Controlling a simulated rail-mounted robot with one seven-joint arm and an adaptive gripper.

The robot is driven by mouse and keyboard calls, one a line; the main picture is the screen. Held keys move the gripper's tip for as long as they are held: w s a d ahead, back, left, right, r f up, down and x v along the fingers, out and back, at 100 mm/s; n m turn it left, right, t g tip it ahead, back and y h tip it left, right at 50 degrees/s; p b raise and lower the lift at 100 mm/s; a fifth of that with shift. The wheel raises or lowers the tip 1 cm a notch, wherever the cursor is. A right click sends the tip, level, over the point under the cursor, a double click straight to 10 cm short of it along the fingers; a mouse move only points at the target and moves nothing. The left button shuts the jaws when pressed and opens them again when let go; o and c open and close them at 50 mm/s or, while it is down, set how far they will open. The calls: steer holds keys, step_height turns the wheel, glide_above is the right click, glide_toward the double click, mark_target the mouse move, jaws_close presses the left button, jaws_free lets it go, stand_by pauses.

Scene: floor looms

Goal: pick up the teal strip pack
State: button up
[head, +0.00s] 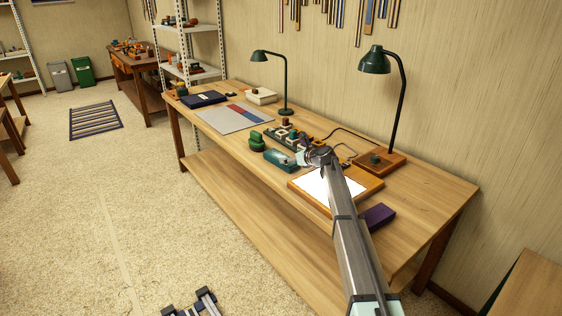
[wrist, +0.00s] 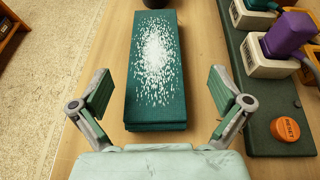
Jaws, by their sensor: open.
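The teal strip pack (wrist: 156,100) is a long dark teal block with white speckles on top. It lies flat on the wooden bench, running away from my gripper in the wrist view. My gripper (wrist: 160,88) is open, with one finger off each long side of the pack near its close end. A gap shows between each finger and the pack, and nothing is held. In the head view the pack (head: 277,157) lies at the bench's front side, beside my gripper (head: 298,160), whose fingers I cannot make out there.
A dark green board (wrist: 259,90) with white blocks, purple and teal plugs and an orange RESET button (wrist: 286,129) lies right of the pack. A lit panel (head: 325,187), a purple box (head: 379,216) and a lamp (head: 376,62) are nearby. Bare bench lies left of the pack.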

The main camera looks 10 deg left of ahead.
steer(key=shift+s+x, duration=0.25)
steer(key=shift+x, duration=2.45)
steer(key=shift+a+f, duration=0.15)
steer(key=c, duration=1.3)
